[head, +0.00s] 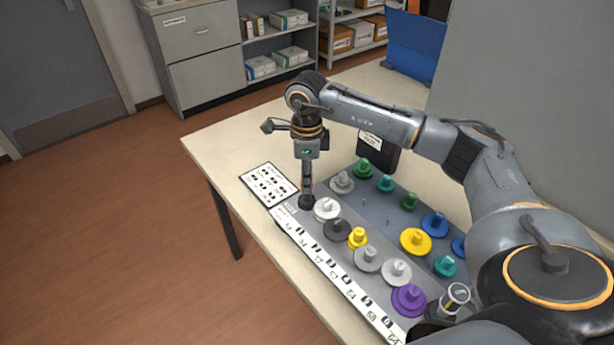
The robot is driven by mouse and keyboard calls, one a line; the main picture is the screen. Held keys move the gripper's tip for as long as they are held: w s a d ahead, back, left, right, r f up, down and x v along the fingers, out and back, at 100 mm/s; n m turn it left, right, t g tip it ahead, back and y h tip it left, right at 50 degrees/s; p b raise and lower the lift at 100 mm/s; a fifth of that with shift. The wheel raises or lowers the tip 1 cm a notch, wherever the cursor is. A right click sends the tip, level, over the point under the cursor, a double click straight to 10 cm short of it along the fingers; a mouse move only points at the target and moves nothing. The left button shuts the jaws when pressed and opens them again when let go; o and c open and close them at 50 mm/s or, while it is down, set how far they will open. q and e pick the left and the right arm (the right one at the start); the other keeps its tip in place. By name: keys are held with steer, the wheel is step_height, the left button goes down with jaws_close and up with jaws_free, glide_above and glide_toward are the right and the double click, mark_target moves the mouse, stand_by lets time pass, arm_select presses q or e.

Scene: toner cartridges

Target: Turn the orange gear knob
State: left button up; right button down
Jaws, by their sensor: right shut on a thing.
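A grey board (378,208) on the table carries several round stepped knobs in different colours. I cannot make out an orange gear knob; the closest colours are a small yellow knob (357,238) and a larger yellow knob (416,241). My right gripper (306,198) points straight down at the board's left corner. It is shut on a dark knob (306,203), mostly hidden by the fingers. A white knob (326,209) stands close beside it to the right. My left gripper does not show.
A white label strip (335,273) runs along the board's front edge. A printed card (268,184) lies left of the gripper. A black box (376,156) stands behind the board. The table's left part (228,147) is clear. Shelves stand farther back.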

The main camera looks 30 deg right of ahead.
steer(key=c, duration=1)
jaws_free()
steer(key=shift+r, duration=0.1)
step_height(320, 180, up, 12)
steer(key=shift+f, duration=0.1)
